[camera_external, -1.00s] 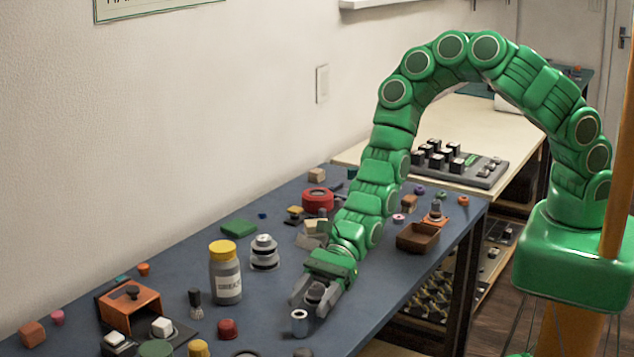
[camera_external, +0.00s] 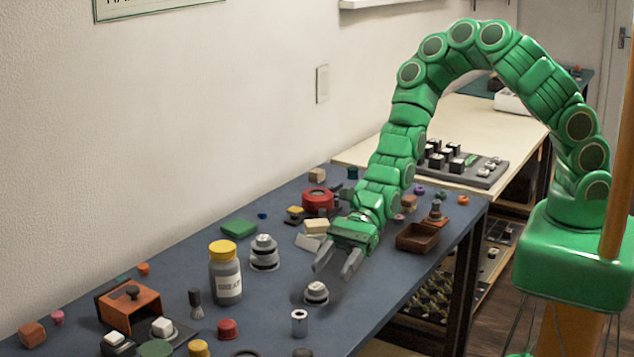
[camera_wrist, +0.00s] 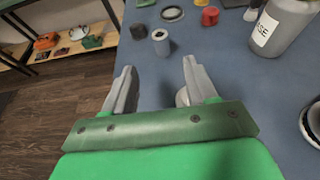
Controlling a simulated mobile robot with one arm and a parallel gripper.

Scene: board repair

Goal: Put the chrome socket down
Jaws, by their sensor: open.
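A short hollow metal cylinder (camera_external: 299,323), which looks like the chrome socket, stands upright on the blue bench top. It also shows in the wrist view (camera_wrist: 161,43), beyond my fingertips with its dark hole facing up. My gripper (camera_external: 332,273) is open, with nothing between its fingers, and hangs above the bench. A low round silver and dark piece (camera_external: 316,293) sits on the bench just below the fingertips, apart from them. In the wrist view (camera_wrist: 183,97) it is mostly hidden behind the right finger.
A grey bottle with a yellow cap (camera_external: 226,275) and a stacked silver piece (camera_external: 264,252) stand to the left. A red cap (camera_external: 228,329) and an orange box (camera_external: 130,310) are nearer the front. A brown tray (camera_external: 417,238) lies by the right edge. Bench right of the cylinder is clear.

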